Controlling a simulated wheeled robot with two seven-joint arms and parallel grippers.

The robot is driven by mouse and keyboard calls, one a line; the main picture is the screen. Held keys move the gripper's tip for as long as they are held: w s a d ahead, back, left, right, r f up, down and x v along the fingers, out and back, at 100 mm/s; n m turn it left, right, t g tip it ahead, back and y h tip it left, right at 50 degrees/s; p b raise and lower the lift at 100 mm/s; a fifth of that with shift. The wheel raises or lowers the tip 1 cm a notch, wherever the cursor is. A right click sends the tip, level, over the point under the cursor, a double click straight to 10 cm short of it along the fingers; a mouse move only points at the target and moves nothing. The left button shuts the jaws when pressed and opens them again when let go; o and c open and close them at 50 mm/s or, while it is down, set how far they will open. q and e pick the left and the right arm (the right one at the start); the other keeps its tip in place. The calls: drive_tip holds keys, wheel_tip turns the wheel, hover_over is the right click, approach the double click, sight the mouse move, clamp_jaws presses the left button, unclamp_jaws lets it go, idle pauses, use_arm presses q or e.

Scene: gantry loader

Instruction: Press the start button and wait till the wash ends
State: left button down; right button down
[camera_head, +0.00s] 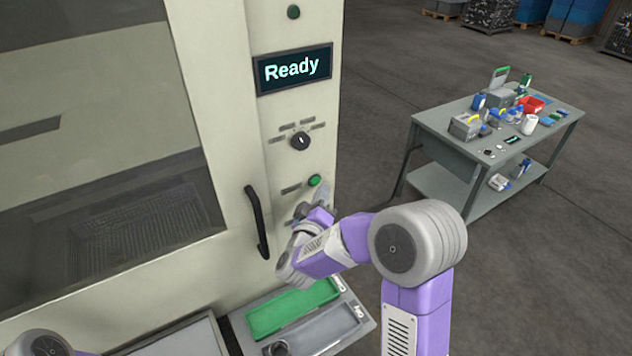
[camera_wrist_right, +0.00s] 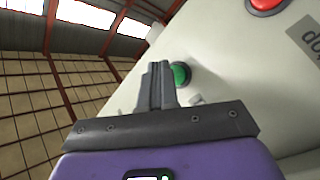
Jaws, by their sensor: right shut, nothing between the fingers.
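The washer's cream front panel carries a green start button (camera_head: 314,181), which also shows in the right wrist view (camera_wrist_right: 180,74). A display (camera_head: 293,69) above it reads "Ready". A dark rotary knob (camera_head: 300,141) sits between the display and the button. My right gripper (camera_head: 325,190) is shut and empty, its fingertips just below the green button in the head view. In the right wrist view its fingers (camera_wrist_right: 157,76) point up beside the button and overlap its left edge; I cannot tell whether they touch it. My left gripper is not in view.
A red button (camera_wrist_right: 266,4) shows at the top right of the wrist view. A black door handle (camera_head: 257,222) stands out left of my right gripper. A green tray (camera_head: 293,308) lies below. A grey cluttered table (camera_head: 425,120) stands at right, with open floor around it.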

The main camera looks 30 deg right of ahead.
drive_tip(key=shift+w, duration=0.45)
drive_tip(key=shift+w, duration=0.35)
idle(0.6)
drive_tip(key=shift+s, duration=0.8)
drive_tip(key=s, duration=0.5)
drive_tip(key=shift+d, duration=0.2)
idle(0.9)
